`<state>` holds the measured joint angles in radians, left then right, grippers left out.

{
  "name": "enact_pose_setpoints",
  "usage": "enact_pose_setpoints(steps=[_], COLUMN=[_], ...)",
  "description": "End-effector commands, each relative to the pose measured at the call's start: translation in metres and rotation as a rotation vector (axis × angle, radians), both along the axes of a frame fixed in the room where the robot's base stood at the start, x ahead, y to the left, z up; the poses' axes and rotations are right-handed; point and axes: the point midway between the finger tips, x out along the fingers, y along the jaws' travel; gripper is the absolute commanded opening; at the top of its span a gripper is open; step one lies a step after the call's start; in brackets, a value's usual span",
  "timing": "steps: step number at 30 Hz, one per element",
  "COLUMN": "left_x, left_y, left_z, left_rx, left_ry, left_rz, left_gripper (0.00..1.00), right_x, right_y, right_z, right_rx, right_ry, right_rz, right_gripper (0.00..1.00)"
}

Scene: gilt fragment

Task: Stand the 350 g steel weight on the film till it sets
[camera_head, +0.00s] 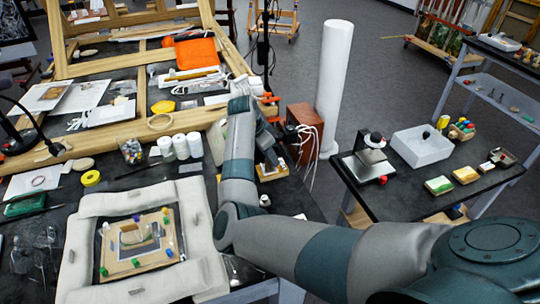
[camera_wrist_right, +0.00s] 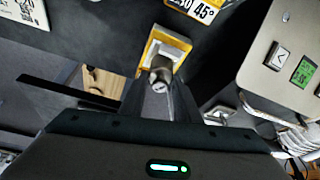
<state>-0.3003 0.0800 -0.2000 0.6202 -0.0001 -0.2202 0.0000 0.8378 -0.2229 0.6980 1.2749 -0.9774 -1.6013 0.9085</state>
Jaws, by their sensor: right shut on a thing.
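The steel weight (camera_wrist_right: 160,72) is a small shiny cylinder with a knob, between the fingertips of my right gripper (camera_wrist_right: 158,88) in the right wrist view. The gripper is shut on it. Behind it is a yellow-edged holder with a pale inside (camera_wrist_right: 167,50); I cannot tell whether the weight touches it. In the head view my right gripper (camera_head: 270,158) is low over this holder (camera_head: 271,173), partly hidden by my arm. The gilt fragment (camera_head: 137,238) lies on a wooden board inside a padded white frame (camera_head: 85,262), at lower left. The film is too small to make out. My left gripper is not in view.
White jars (camera_head: 180,147) and a yellow tape roll (camera_head: 91,178) stand behind the padded frame. Coloured pegs ring the fragment. A reddish-brown box (camera_head: 304,122) with cables stands beyond my gripper.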

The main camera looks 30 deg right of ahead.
Motion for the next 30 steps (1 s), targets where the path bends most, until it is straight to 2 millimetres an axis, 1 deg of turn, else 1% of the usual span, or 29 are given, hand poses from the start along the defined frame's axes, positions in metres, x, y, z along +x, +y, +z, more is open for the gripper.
enact_pose_setpoints(steps=[5, 6, 7, 17, 30], left_x=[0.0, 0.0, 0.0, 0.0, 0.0], left_y=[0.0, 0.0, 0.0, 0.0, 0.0], left_z=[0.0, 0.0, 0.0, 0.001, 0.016], left_rx=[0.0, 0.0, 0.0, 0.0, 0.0], left_ry=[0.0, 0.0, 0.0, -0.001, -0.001], left_rz=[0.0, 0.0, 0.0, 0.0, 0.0], left_gripper=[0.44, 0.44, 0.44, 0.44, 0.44], right_x=[0.0, 0.0, 0.0, 0.0, 0.0], right_y=[0.0, 0.0, 0.0, 0.0, 0.0], right_z=[0.001, 0.001, 0.001, 0.001, 0.017], right_rx=[-0.001, -0.001, -0.001, 0.0, 0.0], right_ry=[-0.001, -0.001, -0.001, 0.0, 0.0], right_rz=[-0.001, -0.001, 0.0, 0.0, 0.0], right_gripper=[0.07, 0.32, 0.36, 0.36, 0.36])
